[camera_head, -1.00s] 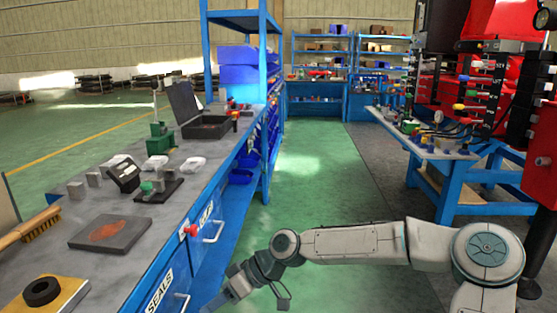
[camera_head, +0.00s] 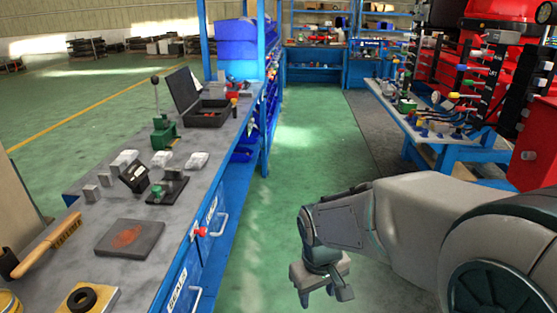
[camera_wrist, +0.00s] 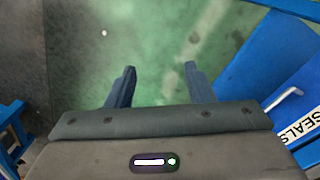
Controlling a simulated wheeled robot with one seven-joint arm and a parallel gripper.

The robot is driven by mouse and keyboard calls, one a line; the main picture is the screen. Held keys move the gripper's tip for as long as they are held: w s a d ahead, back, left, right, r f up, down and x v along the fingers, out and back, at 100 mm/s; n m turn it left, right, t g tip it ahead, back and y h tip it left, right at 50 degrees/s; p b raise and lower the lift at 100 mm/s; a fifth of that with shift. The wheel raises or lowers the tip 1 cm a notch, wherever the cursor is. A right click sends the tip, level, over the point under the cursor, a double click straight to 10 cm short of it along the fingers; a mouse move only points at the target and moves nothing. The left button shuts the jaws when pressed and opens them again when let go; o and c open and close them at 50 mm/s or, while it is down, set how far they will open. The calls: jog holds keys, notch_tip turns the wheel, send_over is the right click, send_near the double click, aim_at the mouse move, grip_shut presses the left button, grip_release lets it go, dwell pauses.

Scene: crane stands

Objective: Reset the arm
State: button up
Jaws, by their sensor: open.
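My gripper (camera_wrist: 158,82) shows in the wrist view with its two dark fingers spread apart and nothing between them. It points down at the green floor (camera_wrist: 150,40). In the head view my arm reaches in from the right, and my gripper (camera_head: 325,290) hangs low over the floor, to the right of the long workbench and apart from it. The fingers are small and partly hard to make out there.
The workbench (camera_head: 120,210) on the left holds a black case (camera_head: 205,112), a brush (camera_head: 45,245) and a dark plate (camera_head: 130,238). A blue drawer front (camera_wrist: 295,90) is near in the wrist view. A second blue bench (camera_head: 455,135) stands right. The aisle floor (camera_head: 310,130) is clear.

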jog(key=s+d+r+m+t+p, duration=0.1)
jog(key=s+d+r+m+p, duration=0.1)
jog(key=r, duration=0.5)
jog(key=s+d+r+m+t+p, duration=0.1)
jog(key=s+d+r+m+p, duration=0.2)
jog(key=s+d+r, duration=0.1)
notch_tip(320, 180, up, 3)
jog(key=shift+s+d+f+y+p, duration=0.1)
jog(key=shift+s+d+y+p, duration=0.25)
jog(key=shift+s, duration=0.25)
